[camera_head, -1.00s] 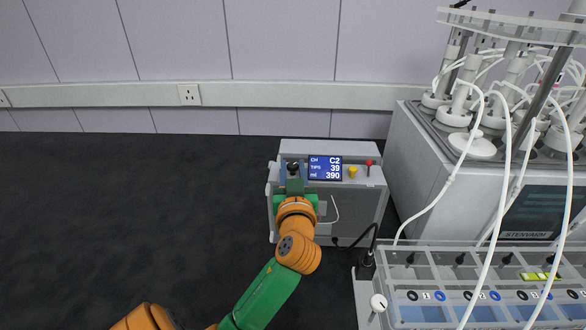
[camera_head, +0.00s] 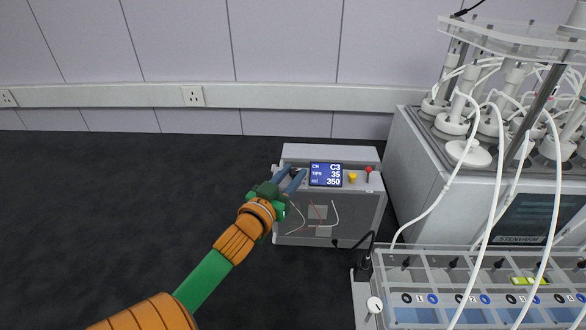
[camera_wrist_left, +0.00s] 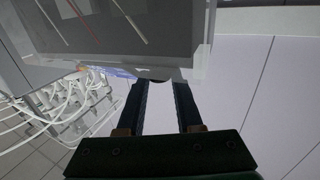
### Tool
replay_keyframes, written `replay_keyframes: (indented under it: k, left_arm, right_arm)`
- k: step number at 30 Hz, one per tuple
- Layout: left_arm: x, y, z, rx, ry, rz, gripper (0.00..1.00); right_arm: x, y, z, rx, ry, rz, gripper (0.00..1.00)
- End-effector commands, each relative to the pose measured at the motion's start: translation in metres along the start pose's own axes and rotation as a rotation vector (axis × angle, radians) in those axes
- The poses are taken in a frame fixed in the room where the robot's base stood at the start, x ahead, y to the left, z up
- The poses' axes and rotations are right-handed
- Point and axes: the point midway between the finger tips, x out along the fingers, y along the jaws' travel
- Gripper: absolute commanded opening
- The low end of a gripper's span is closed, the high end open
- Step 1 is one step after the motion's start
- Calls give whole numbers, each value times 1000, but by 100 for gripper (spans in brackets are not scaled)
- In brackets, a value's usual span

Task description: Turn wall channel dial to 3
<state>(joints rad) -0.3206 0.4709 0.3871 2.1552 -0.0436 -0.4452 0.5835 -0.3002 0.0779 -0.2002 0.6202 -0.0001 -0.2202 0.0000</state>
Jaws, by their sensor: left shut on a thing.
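The grey box (camera_head: 330,222) stands by the back wall, and its blue display (camera_head: 326,174) reads CH C3, TIPS 35, ml 350. The channel dial is a dark knob at the left of the display, mostly hidden by my left gripper (camera_head: 294,172). My left gripper comes in from the lower left, with its blue fingers shut on the dial. In the left wrist view the two fingers (camera_wrist_left: 160,88) stand apart, with a dark rounded edge of the dial between their tips. My right gripper is not in view.
A yellow knob (camera_head: 352,178) and a red knob (camera_head: 368,170) sit right of the display. The reactor unit (camera_head: 440,185) with white tubes stands at the right, with a clear compartment tray (camera_head: 395,262) before it. The dark surface at the left is clear.

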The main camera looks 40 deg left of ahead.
Motion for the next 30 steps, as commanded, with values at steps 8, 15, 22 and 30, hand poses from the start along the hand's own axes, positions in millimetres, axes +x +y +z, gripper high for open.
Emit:
replay_keyframes:
  k: [8,15,22,30]
  left_arm:
    - [0,-3,-2,3,0,139,0]
    - [1,-3,-1,1,2,192,0]
    - [1,-3,-1,1,3,202,0]
    - [1,-3,-1,1,3,201,46]
  right_arm:
    - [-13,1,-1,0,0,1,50]
    - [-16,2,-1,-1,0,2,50]
    - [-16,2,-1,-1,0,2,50]
    - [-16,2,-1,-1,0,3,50]
